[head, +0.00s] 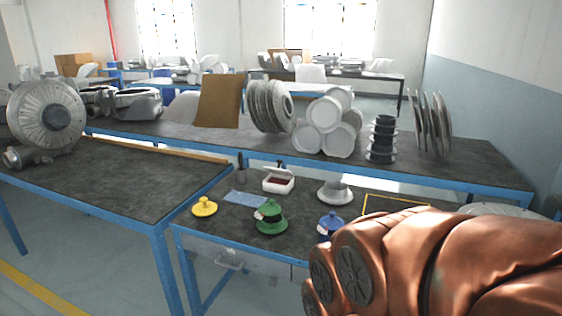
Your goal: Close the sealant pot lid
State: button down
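A small white container (278,184) with a reddish inside stands on the near bench, a little left of the picture's middle. It looks like the sealant pot, though no label can be read. Its white lid (279,172) is tilted up at the back, so the container stands open. My copper-coloured arm fills the lower right and hides part of the bench. My gripper is not in view, so its distance from the pot and its fingers cannot be seen.
Around the pot are a yellow knobbed piece (204,207), a green one (270,219), a blue one (331,222), a grey flanged piece (335,193) and a light-blue sheet (245,198). A yellow outline (395,200) marks the bench to the right. A higher bench (110,185) adjoins at left.

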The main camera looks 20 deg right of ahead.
aim_at(279, 170)
jog(key=u, duration=0.75)
jog(key=i, duration=1.2)
jog(key=u, duration=0.05)
